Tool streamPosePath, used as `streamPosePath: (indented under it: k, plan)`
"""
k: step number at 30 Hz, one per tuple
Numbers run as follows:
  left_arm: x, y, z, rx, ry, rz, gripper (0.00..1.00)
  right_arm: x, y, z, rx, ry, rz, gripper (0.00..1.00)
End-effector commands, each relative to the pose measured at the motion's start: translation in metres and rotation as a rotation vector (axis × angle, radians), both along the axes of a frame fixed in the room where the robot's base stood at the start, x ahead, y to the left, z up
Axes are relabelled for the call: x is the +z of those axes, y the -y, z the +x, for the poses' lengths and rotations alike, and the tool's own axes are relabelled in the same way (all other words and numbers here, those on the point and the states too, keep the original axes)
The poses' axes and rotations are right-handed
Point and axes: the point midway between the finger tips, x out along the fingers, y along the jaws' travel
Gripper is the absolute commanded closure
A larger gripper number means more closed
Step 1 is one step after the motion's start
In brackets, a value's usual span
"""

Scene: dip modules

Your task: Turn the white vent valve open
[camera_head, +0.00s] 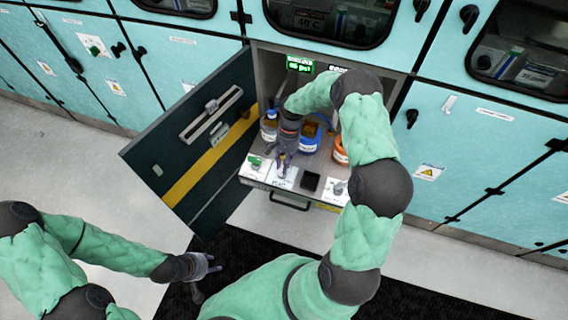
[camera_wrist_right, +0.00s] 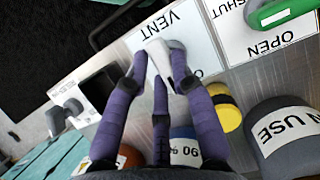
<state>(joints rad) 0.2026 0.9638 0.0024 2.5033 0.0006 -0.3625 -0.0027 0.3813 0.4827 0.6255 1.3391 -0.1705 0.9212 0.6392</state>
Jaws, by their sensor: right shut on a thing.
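The white vent valve handle (camera_wrist_right: 158,57) stands on a white plate marked VENT (camera_wrist_right: 172,28) in the right wrist view. My right gripper (camera_wrist_right: 162,78) has its purple fingers around the handle and is shut on it. In the head view, the right gripper (camera_head: 284,164) reaches down onto the front panel (camera_head: 326,195) of the open module, and its fingers cover much of the valve. The handle's exact angle is hard to read there. My left gripper (camera_head: 212,264) hangs empty at the lower left, its fingers apart, away from the module.
A green valve handle (camera_head: 256,161) is left of the vent plate, a black square (camera_head: 310,181) right of it. Several bottles, including a blue-based one (camera_head: 309,141), stand close behind. The open dark door (camera_head: 190,145) bounds the left side. Floor in front is clear.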

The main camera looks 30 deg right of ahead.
Motion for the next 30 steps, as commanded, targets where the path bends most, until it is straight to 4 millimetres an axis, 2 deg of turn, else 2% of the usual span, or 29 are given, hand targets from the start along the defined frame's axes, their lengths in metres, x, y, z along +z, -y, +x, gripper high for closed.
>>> streamPosePath:
  k: [12, 13, 15, 26, 30]
  plan:
    - [0.000, 0.000, 0.000, 0.000, 0.000, 0.000, 0.60, 0.000, 0.000, 0.000, 0.010, 0.000, 0.000, 1.00]
    - [0.000, 0.000, 0.000, 0.000, 0.000, 0.000, 0.60, 0.000, 0.000, 0.000, 0.010, 0.000, 0.000, 0.72]
    - [0.000, 0.000, 0.000, 0.000, 0.000, 0.000, 0.60, 0.000, 0.000, 0.000, 0.010, 0.000, 0.000, 0.53]
    - [0.000, 0.000, 0.000, 0.000, 0.000, 0.000, 0.60, 0.001, 0.000, 0.001, 0.009, 0.001, -0.001, 0.51]
    - [0.000, 0.000, 0.000, 0.000, 0.000, 0.000, 0.60, 0.011, 0.004, 0.004, 0.007, 0.003, -0.001, 0.51]
